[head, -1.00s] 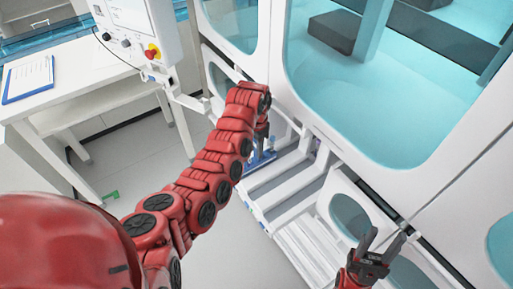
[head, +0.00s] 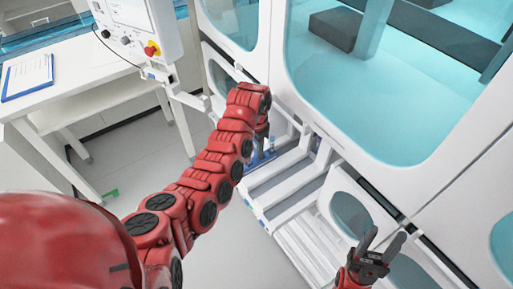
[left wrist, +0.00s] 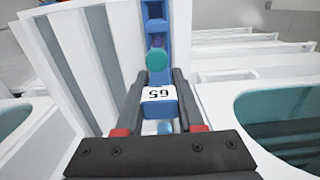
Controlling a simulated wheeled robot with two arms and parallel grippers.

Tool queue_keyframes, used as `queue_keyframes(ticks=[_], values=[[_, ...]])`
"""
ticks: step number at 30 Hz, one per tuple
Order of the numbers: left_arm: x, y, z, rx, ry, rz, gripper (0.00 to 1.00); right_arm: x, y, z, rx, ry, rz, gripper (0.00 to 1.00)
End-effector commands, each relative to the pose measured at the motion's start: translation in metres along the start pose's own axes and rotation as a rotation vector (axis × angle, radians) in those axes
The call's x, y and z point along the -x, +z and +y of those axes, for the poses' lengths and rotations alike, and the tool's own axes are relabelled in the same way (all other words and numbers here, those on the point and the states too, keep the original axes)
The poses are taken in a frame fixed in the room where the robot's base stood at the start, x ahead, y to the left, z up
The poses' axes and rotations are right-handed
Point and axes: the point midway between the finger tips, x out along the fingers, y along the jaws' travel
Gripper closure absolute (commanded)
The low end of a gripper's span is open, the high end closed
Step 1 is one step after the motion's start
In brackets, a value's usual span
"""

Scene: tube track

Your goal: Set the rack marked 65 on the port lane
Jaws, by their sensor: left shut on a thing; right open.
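The blue rack (left wrist: 161,106) with a white label reading 65 is between the fingers of my left gripper (left wrist: 157,82) in the left wrist view. My left gripper is shut on it. A tube with a teal cap (left wrist: 157,60) stands in the rack. In the head view my left gripper (head: 263,130) is over the white lane tray (head: 268,208), near its far end, and mostly hides the rack. The lanes are white and grey strips, also seen at the left in the wrist view. I cannot tell which is the port lane. My right gripper (head: 382,246) is open and empty.
The large white machine with teal windows (head: 380,90) rises behind and right of the tray. A white desk (head: 75,85) with a clipboard (head: 28,76) and a control panel (head: 140,30) with a red button stand at the left. Bare floor lies between desk and tray.

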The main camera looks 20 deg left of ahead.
Motion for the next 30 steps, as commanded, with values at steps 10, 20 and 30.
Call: queue_keyframes(ticks=[10,20,30], values=[[-0.0003,-0.0002,0.0000,0.000,0.000,0.001,0.41,0.0002,0.0000,0.0000,0.000,0.000,0.000,0.50],[-0.0005,-0.0001,0.0000,0.000,0.000,0.001,0.28,0.0003,0.0000,0.0000,0.000,0.000,0.000,0.50],[0.0000,-0.0002,-0.0001,0.000,0.000,0.001,0.28,0.0008,0.0001,0.0000,0.000,0.000,0.000,0.50]])
